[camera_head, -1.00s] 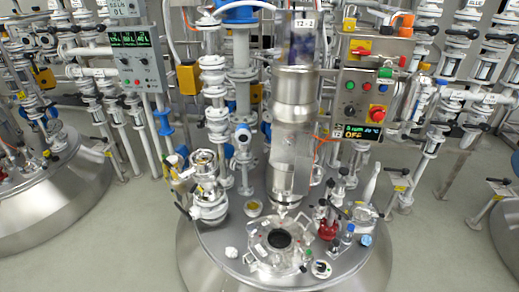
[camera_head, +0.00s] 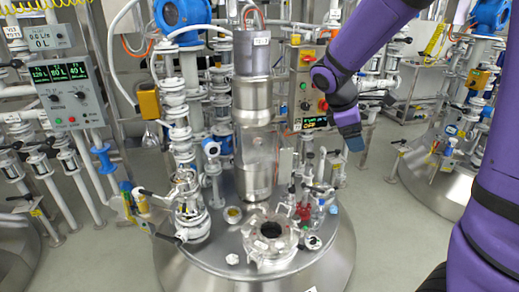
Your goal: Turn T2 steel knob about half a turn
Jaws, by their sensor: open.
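I cannot read a T2 label on any knob. The grey control box (camera_head: 68,95) at left has a green display and dark knobs (camera_head: 56,98). A second steel control box (camera_head: 303,80), right of the tall steel column, has coloured buttons and a lit display reading OFF; my arm partly covers it. My purple arm comes in from the upper right. My gripper (camera_head: 352,137) points down, open, just right of the box's display, with dark blue-grey fingertips. It holds nothing that I can see. The gap between its fingers is hard to see from this side.
The steel vessel lid (camera_head: 222,262) carries an open round port (camera_head: 270,232), a red fitting (camera_head: 304,212) and small valves. The tall column (camera_head: 254,130) rises from it. White pipes crowd the left and back. Grey floor (camera_head: 375,225) is clear at right.

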